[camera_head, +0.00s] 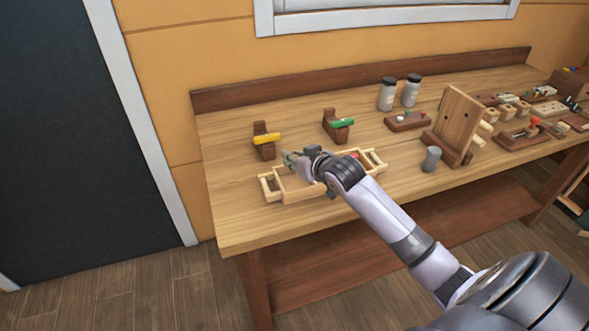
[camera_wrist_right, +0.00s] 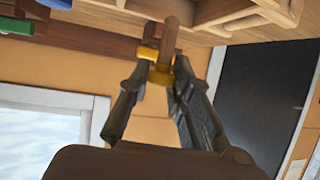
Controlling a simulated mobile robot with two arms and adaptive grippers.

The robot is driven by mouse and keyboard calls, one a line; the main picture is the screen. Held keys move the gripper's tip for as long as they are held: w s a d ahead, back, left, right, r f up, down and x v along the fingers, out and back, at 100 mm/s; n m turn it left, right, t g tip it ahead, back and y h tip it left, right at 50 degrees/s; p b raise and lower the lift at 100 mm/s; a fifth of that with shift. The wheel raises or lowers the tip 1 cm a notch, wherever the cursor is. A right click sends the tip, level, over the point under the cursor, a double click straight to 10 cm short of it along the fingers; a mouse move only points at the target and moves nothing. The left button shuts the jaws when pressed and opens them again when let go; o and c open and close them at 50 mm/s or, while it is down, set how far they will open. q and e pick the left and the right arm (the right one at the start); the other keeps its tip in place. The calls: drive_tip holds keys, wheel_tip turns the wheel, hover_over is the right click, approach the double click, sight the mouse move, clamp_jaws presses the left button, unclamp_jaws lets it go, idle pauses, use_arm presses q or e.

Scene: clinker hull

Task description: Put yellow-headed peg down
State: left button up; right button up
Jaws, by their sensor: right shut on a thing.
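My right gripper (camera_head: 290,159) is over the left part of a light wooden tray with end handles (camera_head: 269,188). In the right wrist view the gripper (camera_wrist_right: 163,68) is shut on the yellow-headed peg. In the head view I cannot make out the held peg; the gripper and wrist hide much there. My left gripper is not in view.
Behind the tray, brown stands bear a yellow bar (camera_head: 266,139) and a green bar (camera_head: 342,124). Right of the tray are a grey cup (camera_head: 431,159) and an upright wooden board (camera_head: 457,118). Two jars (camera_head: 387,94) stand behind. The bench's front left corner (camera_head: 232,232) is clear.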

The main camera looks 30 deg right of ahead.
drive_tip(key=shift+f, duration=2.25)
drive_tip(key=o, duration=0.7)
drive_tip(key=shift+r, duration=0.1)
drive_tip(key=v, duration=1.2)
drive_tip(key=shift+b, duration=0.3)
